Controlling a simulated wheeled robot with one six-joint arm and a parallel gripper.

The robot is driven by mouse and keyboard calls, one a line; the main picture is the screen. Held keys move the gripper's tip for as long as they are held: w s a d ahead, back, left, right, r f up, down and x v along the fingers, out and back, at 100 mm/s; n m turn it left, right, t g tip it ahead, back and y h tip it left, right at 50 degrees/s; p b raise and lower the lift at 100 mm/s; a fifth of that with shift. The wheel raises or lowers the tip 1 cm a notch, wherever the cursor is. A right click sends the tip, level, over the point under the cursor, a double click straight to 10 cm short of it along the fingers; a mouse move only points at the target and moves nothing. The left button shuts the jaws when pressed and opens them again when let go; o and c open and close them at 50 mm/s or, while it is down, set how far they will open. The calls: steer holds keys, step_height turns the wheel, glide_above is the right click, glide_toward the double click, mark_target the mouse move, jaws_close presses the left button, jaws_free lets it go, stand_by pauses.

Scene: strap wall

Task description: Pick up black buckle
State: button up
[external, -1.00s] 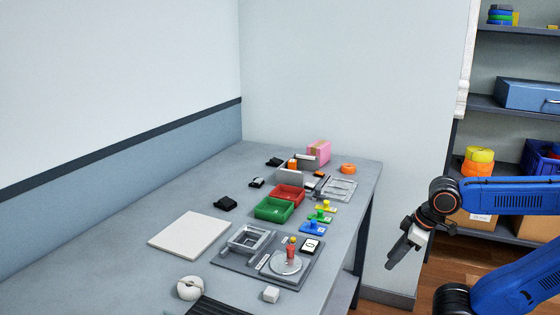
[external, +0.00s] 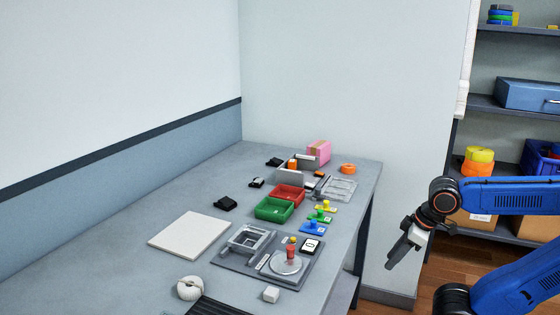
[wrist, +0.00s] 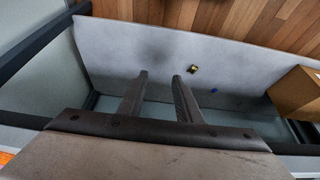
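Several small black items lie on the grey table in the external view. A black block-like piece (external: 225,203) is at the left middle. Another black piece (external: 274,162) lies near the back, and a black-and-white piece (external: 257,183) is between them. They are too small to tell which is the buckle. My gripper (external: 393,264) hangs to the right of the table, in the air and well apart from all of them. In the wrist view, my gripper (wrist: 160,78) has its two fingers apart with nothing between them. No black buckle can be made out there.
The table holds a green bin (external: 274,210), a red bin (external: 288,194), a white board (external: 190,236), a grey tray (external: 262,280) and a pink box (external: 319,151). Shelves stand behind my arm. The wrist view shows a cardboard box (wrist: 297,92) and wooden floor (wrist: 205,18).

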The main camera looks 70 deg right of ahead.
steer(key=o, duration=0.7)
steer(key=shift+g, duration=0.5)
steer(key=w+r, duration=0.3)
steer(key=r, duration=0.1)
steer(key=w+r, duration=0.4)
steer(key=r, duration=0.1)
steer(key=w+r, duration=0.4)
steer(key=shift+d+r, duration=0.2)
steer(key=shift+r, duration=0.15)
step_height(320, 180, up, 16)
steer(key=n+g, duration=0.1)
steer(key=g, duration=0.3)
glide_above(257, 180)
steer(key=f, duration=1.1)
steer(key=shift+s+a+f, duration=0.1)
steer(key=shift+s+f, duration=0.25)
steer(key=shift+f, duration=0.05)
steer(key=shift+w+f, duration=0.2)
steer(key=shift+f, duration=1.15)
steer(key=shift+w+f, duration=0.2)
steer(key=shift+f, duration=1.15)
